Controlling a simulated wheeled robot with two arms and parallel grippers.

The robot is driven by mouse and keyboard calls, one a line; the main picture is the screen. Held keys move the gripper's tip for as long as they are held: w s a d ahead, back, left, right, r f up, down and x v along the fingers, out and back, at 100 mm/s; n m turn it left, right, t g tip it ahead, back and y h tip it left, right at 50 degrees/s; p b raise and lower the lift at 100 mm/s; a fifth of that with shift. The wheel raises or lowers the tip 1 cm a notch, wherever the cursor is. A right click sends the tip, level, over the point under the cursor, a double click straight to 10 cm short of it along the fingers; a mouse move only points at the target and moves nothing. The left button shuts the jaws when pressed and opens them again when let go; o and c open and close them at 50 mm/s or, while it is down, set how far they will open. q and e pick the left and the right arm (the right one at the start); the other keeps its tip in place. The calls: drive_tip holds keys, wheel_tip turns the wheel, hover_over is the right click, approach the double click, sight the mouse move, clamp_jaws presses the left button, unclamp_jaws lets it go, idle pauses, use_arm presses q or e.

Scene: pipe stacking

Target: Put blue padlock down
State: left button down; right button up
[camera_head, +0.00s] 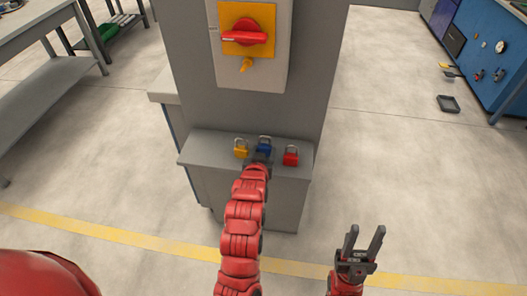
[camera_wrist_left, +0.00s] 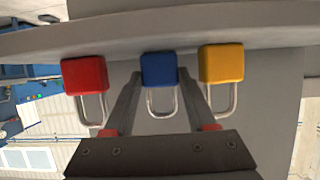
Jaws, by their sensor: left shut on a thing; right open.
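The blue padlock (camera_head: 264,146) is at the grey ledge (camera_head: 215,147), between the yellow padlock (camera_head: 241,149) and the red padlock (camera_head: 290,157). My left gripper (camera_head: 261,158) is at the blue padlock. In the left wrist view the fingers (camera_wrist_left: 160,92) lie on both sides of the blue padlock (camera_wrist_left: 159,70), shut on it. That view appears upside down, with the padlock bodies against the ledge and the shackles pointing away. The exact contact of the blue padlock with the ledge is hard to tell. My right gripper (camera_head: 363,243) is open and empty over the floor at the lower right.
Above the ledge, a grey cabinet carries a red rotary switch (camera_head: 243,38) on a yellow plate, with a yellow padlock-like piece (camera_head: 246,65) below it. The red and yellow padlocks flank my left fingers closely. A workbench (camera_head: 40,50) stands at left; the floor at right is mostly open.

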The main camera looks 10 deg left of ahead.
use_arm(q)
drive_tip(key=c, duration=0.5)
unclamp_jaws()
drive_tip(key=shift+f, duration=0.1)
